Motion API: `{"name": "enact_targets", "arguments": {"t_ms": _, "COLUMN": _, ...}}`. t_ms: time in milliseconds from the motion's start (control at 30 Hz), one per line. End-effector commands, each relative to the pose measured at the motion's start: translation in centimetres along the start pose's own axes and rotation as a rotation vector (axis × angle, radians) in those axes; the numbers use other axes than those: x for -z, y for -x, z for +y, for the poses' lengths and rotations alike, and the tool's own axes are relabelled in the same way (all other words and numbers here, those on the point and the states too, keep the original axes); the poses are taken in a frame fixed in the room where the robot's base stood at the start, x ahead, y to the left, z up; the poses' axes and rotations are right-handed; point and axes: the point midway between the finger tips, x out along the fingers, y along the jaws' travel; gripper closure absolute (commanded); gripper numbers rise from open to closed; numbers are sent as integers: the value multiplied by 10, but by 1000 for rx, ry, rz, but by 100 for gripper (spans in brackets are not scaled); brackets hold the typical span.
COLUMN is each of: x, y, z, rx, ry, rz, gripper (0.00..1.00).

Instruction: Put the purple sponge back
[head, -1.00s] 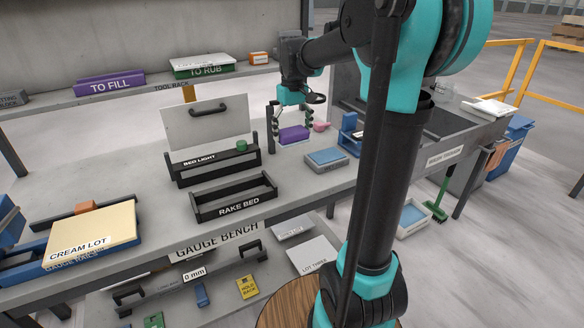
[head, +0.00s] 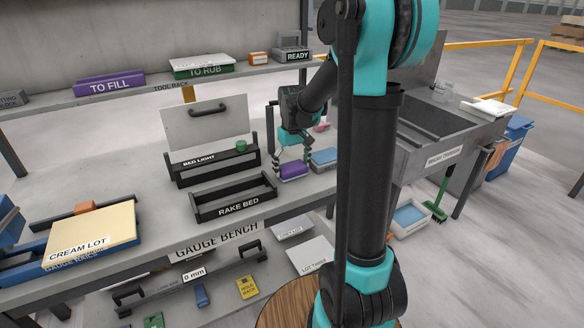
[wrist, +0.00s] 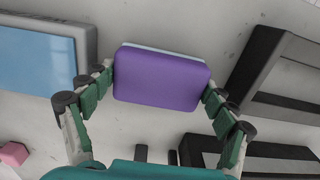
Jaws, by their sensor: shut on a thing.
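The purple sponge (head: 292,170) is a small block with a pale blue layer along one side. My gripper (head: 292,166) is shut on it, beside the right end of the rake bed tray. In the wrist view the sponge (wrist: 160,82) sits between the green-padded fingers of my gripper (wrist: 160,87), one at each short end. The sponge is low by the bench top; I cannot tell whether it touches it. A blue-topped grey block (head: 325,157), its label partly hidden, lies just right of the sponge and also shows in the wrist view (wrist: 38,60).
The black rake bed tray (head: 235,200) and bed light rack (head: 215,170) stand to the left. A pink object (head: 321,127) lies behind my gripper. A cream lot board (head: 95,235) is at the far left. Bare bench (head: 130,170) lies left of the racks.

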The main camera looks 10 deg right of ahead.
Motion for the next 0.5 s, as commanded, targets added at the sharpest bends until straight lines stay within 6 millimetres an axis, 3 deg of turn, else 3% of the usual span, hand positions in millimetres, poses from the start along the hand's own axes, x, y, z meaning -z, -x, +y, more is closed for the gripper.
{"name": "enact_targets", "arguments": {"t_ms": 233, "x": 0, "y": -2, "z": 0, "rx": 0, "ry": 0, "rz": 0, "gripper": 42}}
{"name": "enact_targets", "arguments": {"t_ms": 267, "x": 0, "y": -2, "z": 0, "rx": 0, "ry": 0, "rz": 0, "gripper": 14}}
{"name": "enact_targets", "arguments": {"t_ms": 367, "x": 0, "y": -2, "z": 0, "rx": 0, "ry": 0, "rz": 0, "gripper": 1}}
{"name": "enact_targets", "arguments": {"t_ms": 500, "x": 0, "y": -2, "z": 0, "rx": 0, "ry": 0, "rz": 0, "gripper": 0}}
